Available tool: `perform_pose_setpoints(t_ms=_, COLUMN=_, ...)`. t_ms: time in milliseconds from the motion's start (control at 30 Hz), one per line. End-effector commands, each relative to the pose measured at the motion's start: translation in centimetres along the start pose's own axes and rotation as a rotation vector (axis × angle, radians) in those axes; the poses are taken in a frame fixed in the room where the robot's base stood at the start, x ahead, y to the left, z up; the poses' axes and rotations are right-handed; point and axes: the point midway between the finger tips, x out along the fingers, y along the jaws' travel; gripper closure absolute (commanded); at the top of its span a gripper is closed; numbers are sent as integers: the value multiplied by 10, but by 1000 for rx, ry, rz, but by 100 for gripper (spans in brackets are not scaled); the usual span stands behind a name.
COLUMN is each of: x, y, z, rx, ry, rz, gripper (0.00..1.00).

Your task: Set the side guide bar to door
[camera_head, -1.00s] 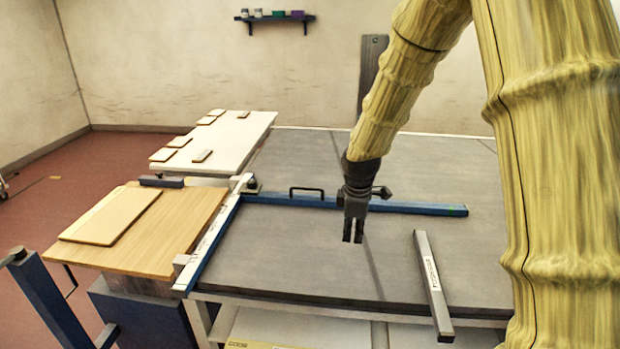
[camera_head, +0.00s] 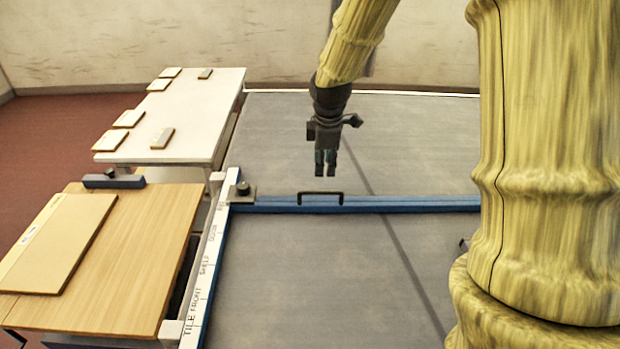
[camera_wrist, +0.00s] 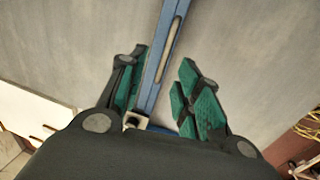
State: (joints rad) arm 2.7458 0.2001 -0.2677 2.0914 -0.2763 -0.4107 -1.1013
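The side guide bar (camera_head: 405,204) is a long blue bar lying across the grey table, with a black arched handle (camera_head: 320,193) near its left end. Its left end meets a white scale strip (camera_head: 207,270) lettered TILE, FRONT, SHELF and further words too small to read surely. A dark block with a knob (camera_head: 243,190) sits at that end, near the strip's far end. My gripper (camera_head: 326,172) points down above the table near the handle, apparently not touching it. In the wrist view its green-padded fingers (camera_wrist: 160,95) are apart and empty, with the blue bar (camera_wrist: 160,60) showing between them.
A wooden table (camera_head: 150,240) with a flat board (camera_head: 55,245) stands at left. Behind it a white table (camera_head: 185,105) carries several small tiles. The grey tabletop (camera_head: 310,270) in front of the bar is clear where visible. My arm hides the right side.

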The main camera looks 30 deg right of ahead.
Motion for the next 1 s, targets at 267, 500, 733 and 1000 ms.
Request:
perform_pose_setpoints(t_ms=267, x=29, y=-1, z=-4, rx=-5, ry=0, rz=-3, gripper=66)
perform_pose_setpoints(t_ms=500, x=76, y=19, z=-20, rx=-11, ry=-14, rz=-24, gripper=66)
perform_pose_setpoints(t_ms=733, x=99, y=19, z=-17, rx=-6, ry=-13, rz=-23, gripper=66)
perform_pose_setpoints(t_ms=1000, x=109, y=11, z=-13, rx=-8, ry=-8, rz=-14, gripper=66)
